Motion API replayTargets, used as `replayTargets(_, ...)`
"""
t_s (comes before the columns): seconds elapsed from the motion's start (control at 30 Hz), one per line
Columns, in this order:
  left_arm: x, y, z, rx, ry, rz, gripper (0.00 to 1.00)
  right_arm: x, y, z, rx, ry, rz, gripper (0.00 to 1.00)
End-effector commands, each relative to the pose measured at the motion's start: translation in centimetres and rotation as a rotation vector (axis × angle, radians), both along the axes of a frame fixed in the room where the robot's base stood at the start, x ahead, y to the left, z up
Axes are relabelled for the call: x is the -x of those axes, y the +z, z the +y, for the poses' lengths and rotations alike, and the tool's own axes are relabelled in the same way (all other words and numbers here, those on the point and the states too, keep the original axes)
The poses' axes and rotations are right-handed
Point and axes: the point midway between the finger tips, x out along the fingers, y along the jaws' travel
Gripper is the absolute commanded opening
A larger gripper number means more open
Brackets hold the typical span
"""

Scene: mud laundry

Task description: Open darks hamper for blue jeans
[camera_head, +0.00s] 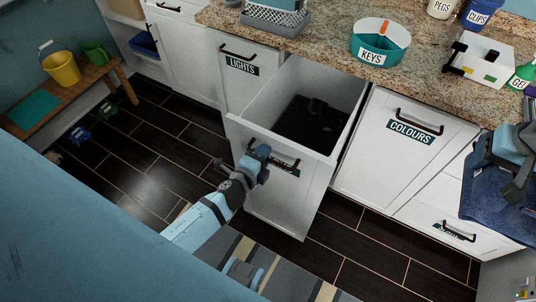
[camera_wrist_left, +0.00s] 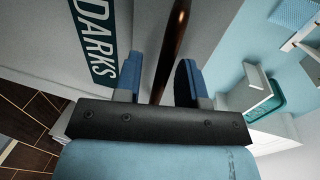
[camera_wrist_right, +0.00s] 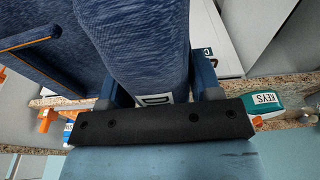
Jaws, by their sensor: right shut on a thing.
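The darks hamper (camera_head: 282,208) is a white pull-out bin under the counter, standing well open with dark clothing (camera_head: 312,122) inside. Its DARKS label (camera_wrist_left: 98,42) shows in the left wrist view. My left gripper (camera_head: 264,158) is at its front; the dark bar handle (camera_wrist_left: 172,45) lies between the two fingers, with gaps showing, so the gripper is open around it. My right gripper (camera_head: 516,172) is shut on the blue jeans (camera_head: 488,208) and holds them at the right, in front of the counter. The jeans fill much of the right wrist view (camera_wrist_right: 140,45).
The lights hamper (camera_head: 238,85) and colours hamper (camera_head: 400,150) are shut on either side. The granite counter (camera_head: 330,28) holds a teal KEYS bin (camera_head: 380,45) and a white box (camera_head: 480,58). A bench (camera_head: 70,98) stands far left. A striped rug (camera_head: 265,262) lies in front.

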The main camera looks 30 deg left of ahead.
Motion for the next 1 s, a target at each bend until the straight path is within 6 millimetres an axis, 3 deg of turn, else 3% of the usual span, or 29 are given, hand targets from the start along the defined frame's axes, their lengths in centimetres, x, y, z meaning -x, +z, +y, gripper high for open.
replayTargets(0.23, 0.1, 0.0, 0.0, 0.000, 0.000, 0.000, 0.37, 0.0, 0.1, 0.0, 0.000, 0.000, -0.002, 0.15)
replayTargets(0.37, 1.2, 0.1, 0.0, 0.000, 0.000, 0.002, 0.37, 0.0, 0.0, 0.0, 0.000, 0.000, -0.002, 0.15)
replayTargets(0.8, 9.3, 1.8, 0.3, 0.001, 0.001, 0.003, 0.37, 0.0, -1.1, 0.0, 0.000, 0.000, -0.002, 0.15)
replayTargets(1.0, 11.3, 2.3, 0.4, 0.001, 0.001, 0.001, 0.37, 0.0, -1.4, 0.0, 0.000, 0.000, -0.002, 0.15)
